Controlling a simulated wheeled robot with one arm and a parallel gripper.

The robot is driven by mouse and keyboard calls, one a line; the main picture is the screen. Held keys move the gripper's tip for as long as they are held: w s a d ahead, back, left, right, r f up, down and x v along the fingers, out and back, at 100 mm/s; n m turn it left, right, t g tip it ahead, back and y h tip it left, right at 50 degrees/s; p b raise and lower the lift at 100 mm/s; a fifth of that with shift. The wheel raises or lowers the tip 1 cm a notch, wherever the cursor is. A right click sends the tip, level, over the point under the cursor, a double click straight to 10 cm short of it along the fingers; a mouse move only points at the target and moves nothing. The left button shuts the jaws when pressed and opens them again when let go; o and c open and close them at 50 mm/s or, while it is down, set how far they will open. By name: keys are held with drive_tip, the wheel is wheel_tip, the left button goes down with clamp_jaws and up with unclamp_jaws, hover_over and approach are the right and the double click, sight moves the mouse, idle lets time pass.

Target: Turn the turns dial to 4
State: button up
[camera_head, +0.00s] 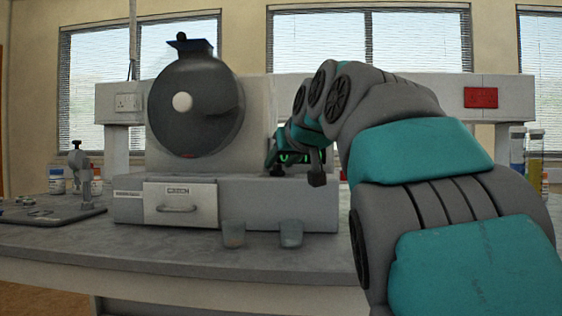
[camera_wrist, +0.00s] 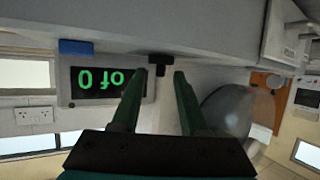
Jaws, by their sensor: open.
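The machine's small display (camera_wrist: 110,82) shows green characters in the wrist view, upside down, reading "0 of" with the rest hidden. Its green glow also shows in the head view (camera_head: 292,157), partly behind my arm. A small black T-shaped knob (camera_wrist: 159,62), which looks like the turns dial, sits beside the display. My gripper (camera_wrist: 157,74) is open, with its two teal fingers either side of the knob's line. The fingertips appear just short of the knob; I cannot tell whether they touch it. One finger covers the display's edge.
The grey machine (camera_head: 235,205) has a large dark drum (camera_head: 195,105) and a front drawer (camera_head: 180,203). Two small cups (camera_head: 233,234) (camera_head: 291,233) stand before it. A metal stand (camera_head: 78,180) is at left; tubes (camera_head: 535,158) stand at right.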

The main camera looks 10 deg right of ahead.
drive_tip(key=v, duration=0.7)
drive_tip(key=shift+s+r, duration=0.15)
drive_tip(key=shift+s, duration=0.2)
